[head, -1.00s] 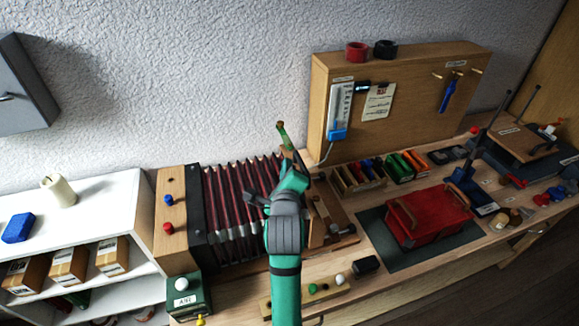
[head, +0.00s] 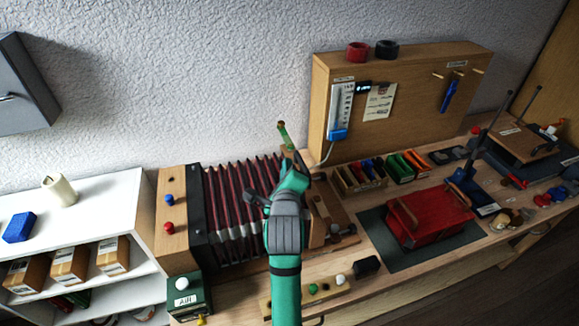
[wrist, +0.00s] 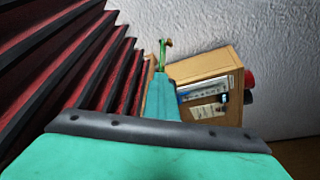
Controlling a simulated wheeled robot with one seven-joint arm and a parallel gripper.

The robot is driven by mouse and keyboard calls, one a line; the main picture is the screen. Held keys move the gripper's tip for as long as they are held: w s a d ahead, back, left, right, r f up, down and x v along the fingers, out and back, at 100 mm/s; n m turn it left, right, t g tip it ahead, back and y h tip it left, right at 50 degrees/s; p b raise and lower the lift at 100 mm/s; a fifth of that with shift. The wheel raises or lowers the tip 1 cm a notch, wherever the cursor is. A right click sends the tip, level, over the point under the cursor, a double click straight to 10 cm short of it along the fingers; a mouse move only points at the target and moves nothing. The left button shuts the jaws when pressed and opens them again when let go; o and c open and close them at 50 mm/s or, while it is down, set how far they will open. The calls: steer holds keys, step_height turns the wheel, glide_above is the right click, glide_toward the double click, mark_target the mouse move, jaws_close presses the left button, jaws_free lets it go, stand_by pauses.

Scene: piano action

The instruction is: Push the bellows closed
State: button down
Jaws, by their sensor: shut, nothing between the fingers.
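The bellows (head: 238,208), dark red pleats with black edges, stands spread open on the bench, with gaps between its folds. Its left end joins a black frame and a wooden end block (head: 171,215). My arm covers its right end; a wooden part (head: 318,226) shows just right of the arm. My gripper (head: 282,128) is shut and empty, pointing up above the bellows' right end. In the wrist view, my gripper (wrist: 165,44) points away and the bellows' pleats (wrist: 55,60) fill the left side, close to my wrist. I cannot tell whether my arm touches the bellows.
A wooden board (head: 410,105) with a gauge stands behind, to the right. A red box (head: 430,215) sits on a dark mat, near several coloured bins (head: 385,170). A green box (head: 188,296) stands at front left. A white shelf (head: 110,205) is at left.

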stand_by(0.4)
steer(key=c, duration=2.1)
jaws_free()
steer(key=v, duration=0.9)
steer(key=shift+s+a, duration=0.15)
steer(key=shift+s, duration=0.2)
steer(key=shift+s+r, duration=0.2)
steer(key=shift+s, duration=0.45)
